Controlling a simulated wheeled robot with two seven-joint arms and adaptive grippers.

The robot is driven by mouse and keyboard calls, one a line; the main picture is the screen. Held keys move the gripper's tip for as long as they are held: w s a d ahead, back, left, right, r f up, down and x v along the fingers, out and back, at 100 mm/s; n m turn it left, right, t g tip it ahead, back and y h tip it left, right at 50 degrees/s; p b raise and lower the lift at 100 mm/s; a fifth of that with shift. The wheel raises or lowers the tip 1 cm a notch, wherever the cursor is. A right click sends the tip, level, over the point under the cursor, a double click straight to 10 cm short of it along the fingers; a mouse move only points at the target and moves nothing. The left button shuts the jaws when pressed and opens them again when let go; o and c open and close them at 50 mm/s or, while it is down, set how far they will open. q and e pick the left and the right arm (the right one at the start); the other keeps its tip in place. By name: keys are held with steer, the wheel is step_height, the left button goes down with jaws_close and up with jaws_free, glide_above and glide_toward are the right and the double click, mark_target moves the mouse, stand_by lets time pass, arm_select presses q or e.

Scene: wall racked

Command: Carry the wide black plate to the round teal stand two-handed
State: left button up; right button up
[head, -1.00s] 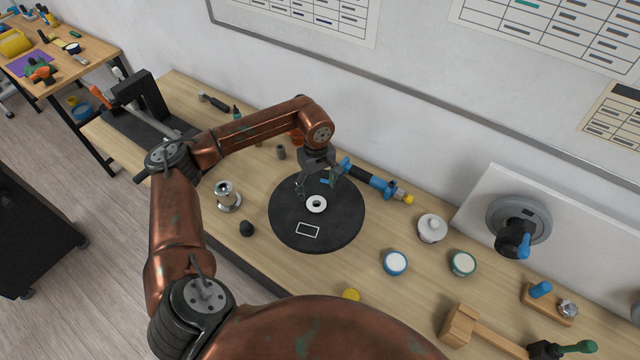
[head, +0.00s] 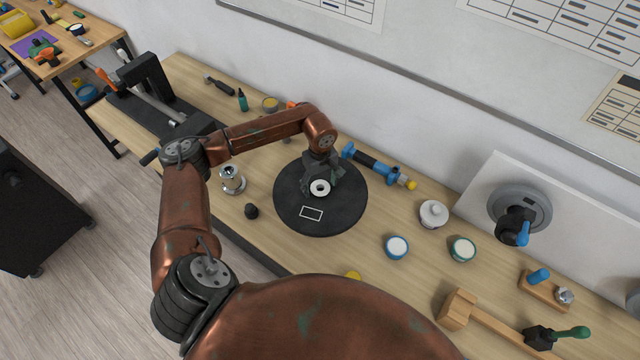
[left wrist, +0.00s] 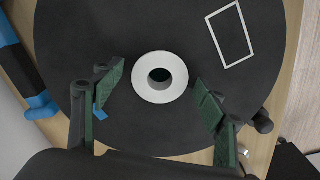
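A wide round black plate (head: 345,213) lies flat on the wooden bench, with a white rectangle outline and a white ring (head: 319,188) on its top. The ring also shows near the middle of the left wrist view (left wrist: 142,86). My left gripper (head: 321,181) is over the plate, its two fingers apart on either side of the ring, with nothing between them but the ring below. I cannot tell whether the fingertips touch the plate. A small round thing with a teal rim and white top (head: 463,249) sits to the right; I cannot tell whether it is the stand. My right gripper is out of view.
A blue and black tool (head: 372,165) lies close behind the plate. A black knob (head: 251,211) and a metal fitting (head: 232,180) stand left of it. A blue-rimmed round tin (head: 397,247), a white lidded pot (head: 433,214) and a wooden mallet (head: 459,310) lie to the right.

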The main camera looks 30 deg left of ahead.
arm_select(q)
jaws_close()
steer(key=shift+w+r, duration=0.2)
stand_by(0.7)
steer(key=shift+f+m+b, duration=0.1)
steer(key=shift+m+b, duration=1.45)
steer(key=shift+m, duration=0.05)
stand_by(0.5)
steer(key=shift+c, duration=1.5)
jaws_free()
steer(key=shift+s, duration=0.1)
steer(key=o, duration=0.4)
